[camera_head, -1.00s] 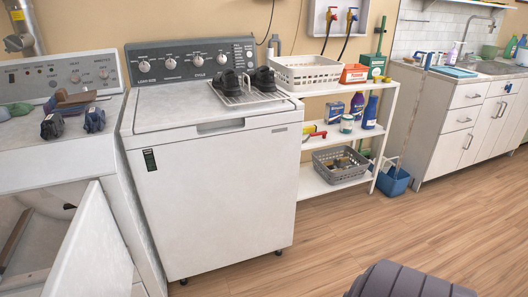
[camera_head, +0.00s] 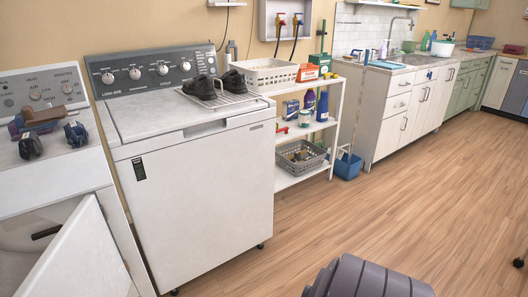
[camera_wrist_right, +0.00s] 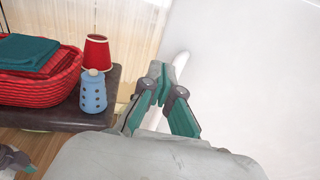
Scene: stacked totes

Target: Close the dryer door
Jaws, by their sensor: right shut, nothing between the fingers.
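The dryer (camera_head: 72,172) is the white machine at the left edge of the head view, cut off by the frame. Its white door (camera_head: 82,258) stands open, swung outward at the lower left, with part of the opening showing behind it. My right gripper (camera_wrist_right: 160,84) is in the right wrist view, with its teal-padded fingers together and nothing between them. A large plain white surface (camera_wrist_right: 255,70) lies beside it on the right; I cannot tell whether it is the door. My left gripper is not in view.
A white washer (camera_head: 205,195) stands right of the dryer, with black shoes (camera_head: 200,87) on a rack. A white shelf (camera_head: 300,180) follows. Wood floor (camera_head: 400,220) is open at right. The wrist view shows a red basket (camera_wrist_right: 40,88), red cup (camera_wrist_right: 96,52) and blue bottle (camera_wrist_right: 93,92).

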